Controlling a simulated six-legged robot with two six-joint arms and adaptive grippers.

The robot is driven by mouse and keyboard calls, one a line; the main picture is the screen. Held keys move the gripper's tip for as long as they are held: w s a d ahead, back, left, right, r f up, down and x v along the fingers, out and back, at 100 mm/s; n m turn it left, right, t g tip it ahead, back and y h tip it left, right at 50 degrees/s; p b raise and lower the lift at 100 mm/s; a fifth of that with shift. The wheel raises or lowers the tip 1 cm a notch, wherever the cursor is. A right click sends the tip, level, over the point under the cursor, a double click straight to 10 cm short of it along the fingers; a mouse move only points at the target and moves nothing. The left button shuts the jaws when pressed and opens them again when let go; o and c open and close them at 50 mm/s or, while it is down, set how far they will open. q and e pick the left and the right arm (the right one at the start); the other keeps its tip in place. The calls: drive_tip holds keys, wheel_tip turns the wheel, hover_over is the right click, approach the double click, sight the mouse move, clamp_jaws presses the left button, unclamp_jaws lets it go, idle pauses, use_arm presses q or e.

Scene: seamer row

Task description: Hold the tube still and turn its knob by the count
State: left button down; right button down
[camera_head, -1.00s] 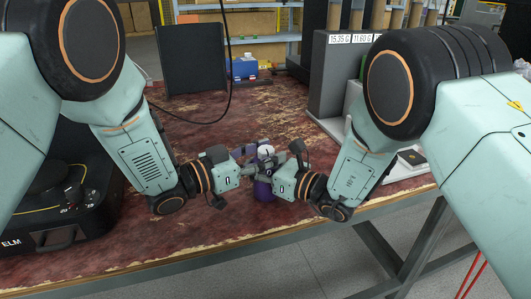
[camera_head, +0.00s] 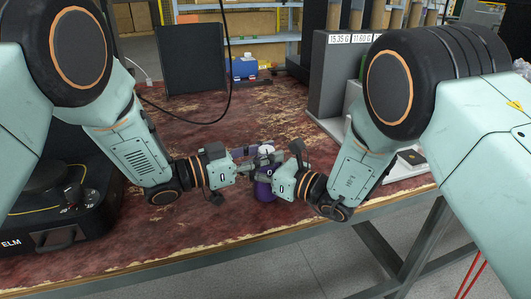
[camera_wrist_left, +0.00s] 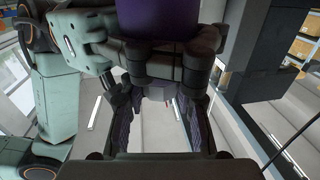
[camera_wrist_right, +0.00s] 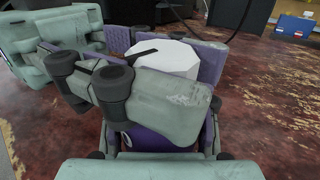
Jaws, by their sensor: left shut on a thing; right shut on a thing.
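The purple tube (camera_head: 264,191) stands upright near the table's front edge, with a white faceted knob (camera_wrist_right: 170,58) on top. The knob also shows in the head view (camera_head: 266,149). My left gripper (camera_head: 254,160) comes in from the left at the top. Its purple-padded fingers lie on either side of the knob, shut on it. My right gripper (camera_head: 266,173) is shut around the tube's body below the knob. In the right wrist view its fingers cover much of the purple body. In the left wrist view the tube (camera_wrist_left: 160,20) shows at the top edge.
The worn red table (camera_head: 200,120) is clear behind the tube. A black case-like device (camera_head: 60,215) stands at left, a dark panel (camera_head: 191,59) at the back. A grey divider with number labels (camera_head: 335,75) stands at right. A black cable (camera_head: 215,112) hangs over the table.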

sight(265, 148)
use_arm(q)
drive_tip(key=m+g+h, duration=0.1)
drive_tip(key=m+g, duration=0.1)
drive_tip(key=g, duration=0.1)
drive_tip(key=m+g, duration=0.2)
drive_tip(key=g, duration=0.1)
drive_tip(key=shift+w+a+m+g+h, duration=0.1)
drive_tip(key=shift+m+g+h, duration=0.2)
drive_tip(key=shift+g+h, duration=0.1)
drive_tip(key=shift+m+g, duration=1.2)
drive_tip(key=shift+g, duration=0.6)
drive_tip(key=shift+w+m+g+y, duration=0.15)
drive_tip(key=shift+m+g+y, duration=0.15)
drive_tip(key=shift+m+g, duration=0.65)
drive_tip(key=shift+g, duration=0.65)
drive_tip(key=c, duration=1)
unclamp_jaws()
drive_tip(key=shift+s, duration=0.2)
drive_tip(key=shift+o, duration=0.2)
wheel_tip(265, 148, up, 10)
drive_tip(key=shift+r, duration=0.1)
